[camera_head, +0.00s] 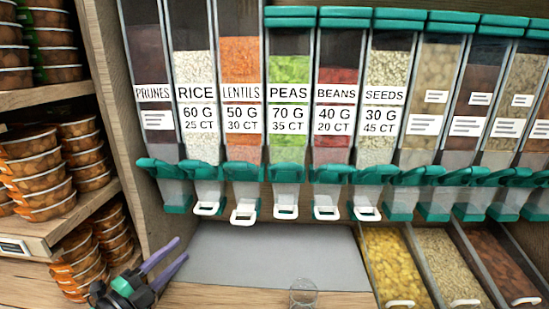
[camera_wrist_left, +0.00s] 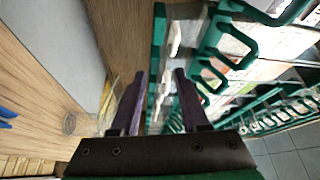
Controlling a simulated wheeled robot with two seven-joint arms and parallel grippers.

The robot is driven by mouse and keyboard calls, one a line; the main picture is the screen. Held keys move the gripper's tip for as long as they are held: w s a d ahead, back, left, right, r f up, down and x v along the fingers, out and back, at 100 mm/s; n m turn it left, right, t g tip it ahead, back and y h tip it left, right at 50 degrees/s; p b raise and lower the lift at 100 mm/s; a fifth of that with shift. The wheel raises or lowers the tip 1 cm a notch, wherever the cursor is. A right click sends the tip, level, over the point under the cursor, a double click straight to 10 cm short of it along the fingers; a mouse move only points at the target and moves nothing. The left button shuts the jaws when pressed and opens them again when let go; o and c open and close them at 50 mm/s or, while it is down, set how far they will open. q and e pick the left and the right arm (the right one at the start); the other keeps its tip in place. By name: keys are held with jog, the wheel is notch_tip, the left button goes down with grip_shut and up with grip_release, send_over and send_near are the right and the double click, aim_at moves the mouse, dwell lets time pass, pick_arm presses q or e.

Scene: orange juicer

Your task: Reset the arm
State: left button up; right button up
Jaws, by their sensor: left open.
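My left gripper (camera_head: 168,262) is at the lower left of the head view, with its purple fingers apart and nothing between them. It is above the wooden counter, in front of the grey panel and below the dispensers. In the left wrist view my left gripper (camera_wrist_left: 158,95) shows its two purple fingers spread, with green dispenser parts beyond. My right gripper is not in view.
A row of labelled dispensers (camera_head: 290,120) with green spouts and white handles spans the back. A clear glass (camera_head: 303,292) stands on the counter. Open bins (camera_head: 400,270) are at the lower right. Shelves of stacked orange containers (camera_head: 40,180) stand at the left.

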pick_arm(q)
jog(key=s+a+f+n+g+y, duration=0.2)
jog(key=f+n+y, duration=0.3)
jog(key=f+n, duration=0.15)
jog(key=s+a+f+n+g+y, duration=0.1)
jog(key=a+f+n+g+y, duration=0.1)
jog(key=f+n+y, duration=0.4)
jog(key=s+d+f+n+g+h, duration=0.25)
jog(key=s+f+g, duration=0.25)
jog(key=s, duration=0.3)
jog(key=s+d+f+n+g+h, duration=0.1)
jog(key=s+d+f+n+g, duration=0.35)
jog(key=s, duration=0.25)
notch_tip(320, 180, down, 21)
jog(key=s+g+p, duration=0.1)
jog(key=s+g, duration=0.1)
jog(key=s, duration=0.1)
jog(key=s+a+f, duration=0.3)
jog(key=s+f, duration=1.1)
jog(key=s, duration=0.2)
jog(key=shift+s+a+m+g+p, duration=0.2)
jog(key=shift+m+g+p, duration=0.15)
jog(key=shift+m, duration=0.1)
jog(key=shift+y, duration=0.25)
